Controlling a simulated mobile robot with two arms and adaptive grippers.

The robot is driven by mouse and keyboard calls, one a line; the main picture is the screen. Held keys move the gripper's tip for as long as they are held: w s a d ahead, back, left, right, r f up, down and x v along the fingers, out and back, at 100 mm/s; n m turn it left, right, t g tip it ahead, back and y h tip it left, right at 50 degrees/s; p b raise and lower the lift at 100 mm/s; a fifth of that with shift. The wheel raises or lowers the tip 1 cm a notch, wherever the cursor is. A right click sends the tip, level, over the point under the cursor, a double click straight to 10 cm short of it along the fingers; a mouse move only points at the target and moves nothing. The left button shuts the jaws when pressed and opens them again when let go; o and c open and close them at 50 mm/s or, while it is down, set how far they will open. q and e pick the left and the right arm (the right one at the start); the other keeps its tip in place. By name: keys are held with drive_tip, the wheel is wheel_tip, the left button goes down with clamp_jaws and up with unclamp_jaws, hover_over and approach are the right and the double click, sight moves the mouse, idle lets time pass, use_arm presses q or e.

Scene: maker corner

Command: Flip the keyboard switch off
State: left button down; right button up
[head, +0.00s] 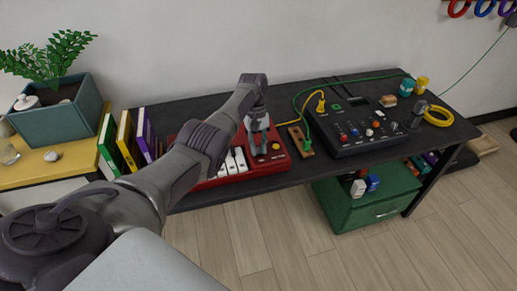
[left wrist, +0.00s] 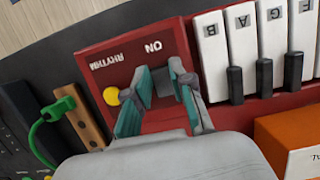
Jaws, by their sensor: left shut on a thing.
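The red toy keyboard (head: 283,163) lies on the dark table, with white and black keys; its red panel (left wrist: 185,38) fills the middle of the left wrist view. The panel carries the words RHYTHM and ON, upside down in that view. A yellow button (left wrist: 111,96) sits by RHYTHM. A dark grey switch (left wrist: 162,84) by ON is between the fingers of my left gripper (left wrist: 160,80), which is shut on it. In the head view the left gripper (head: 258,150) points down at the keyboard's right part. The switch is hidden there. My right gripper is out of view.
A wooden strip (head: 300,141) with a green plug and a black mixer (head: 350,147) stand right of the keyboard. Books (head: 128,140) stand to its left. An orange box (left wrist: 285,135) is close to the keys. A green drawer unit (head: 368,211) is below the table.

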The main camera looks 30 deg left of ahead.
use_arm(q)
drive_tip(key=c, duration=1)
unclamp_jaws()
drive_tip(key=shift+w+a+r, duration=0.1)
drive_tip(key=shift+r, duration=0.2)
drive_tip(key=v, duration=1.1)
drive_tip(key=shift+r, duration=0.25)
drive_tip(key=shift+a, duration=0.1)
